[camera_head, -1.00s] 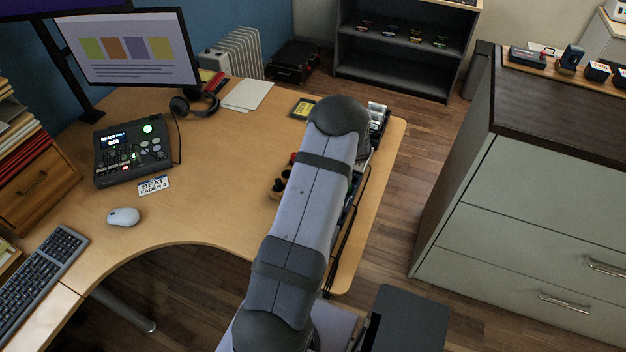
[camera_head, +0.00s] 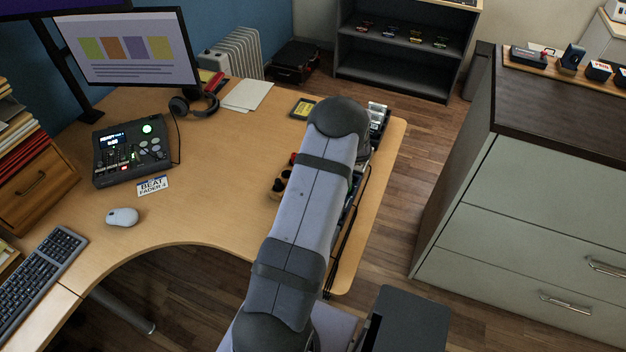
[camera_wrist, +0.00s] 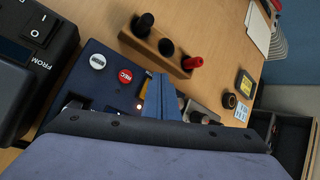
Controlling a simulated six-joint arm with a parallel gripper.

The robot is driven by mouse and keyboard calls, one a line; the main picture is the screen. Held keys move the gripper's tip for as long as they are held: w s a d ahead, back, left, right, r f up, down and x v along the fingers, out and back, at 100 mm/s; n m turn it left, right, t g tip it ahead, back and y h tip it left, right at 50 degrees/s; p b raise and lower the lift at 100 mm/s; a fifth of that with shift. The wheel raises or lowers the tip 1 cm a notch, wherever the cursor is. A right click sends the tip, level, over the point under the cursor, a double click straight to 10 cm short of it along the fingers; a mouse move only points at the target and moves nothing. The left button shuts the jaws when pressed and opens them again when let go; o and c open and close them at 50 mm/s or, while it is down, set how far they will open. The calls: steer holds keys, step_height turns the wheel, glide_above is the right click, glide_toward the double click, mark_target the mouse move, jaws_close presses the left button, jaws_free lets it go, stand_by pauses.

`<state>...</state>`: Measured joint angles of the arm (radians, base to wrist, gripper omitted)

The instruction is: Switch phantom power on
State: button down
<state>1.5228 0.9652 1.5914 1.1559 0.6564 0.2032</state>
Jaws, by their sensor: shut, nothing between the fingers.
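In the wrist view a dark blue box (camera_wrist: 97,85) carries a white button (camera_wrist: 97,61), a red button (camera_wrist: 125,76) marked REC and a small light glowing near my fingers. My gripper (camera_wrist: 166,85) is shut and empty, its blue fingers over the right part of this box. I cannot tell whether the fingertips touch it. The fingers and wrist hide part of the box, and no phantom power label is readable. In the head view my arm covers most of this corner of the desk.
A wooden block (camera_wrist: 150,40) with two black pegs and a red one stands beside the box. A black unit (camera_wrist: 35,50) with a rocker switch is at the left. A mixer (camera_head: 130,157) and a mouse (camera_head: 122,217) are across the desk. The desk's middle (camera_head: 225,170) is clear.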

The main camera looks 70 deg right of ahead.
steer(key=shift+r, duration=0.15)
steer(key=shift+r+p, duration=0.45)
steer(key=shift+r, duration=0.2)
steer(key=shift+r, duration=0.1)
step_height(320, 180, up, 6)
steer(key=p, duration=0.4)
stand_by(0.6)
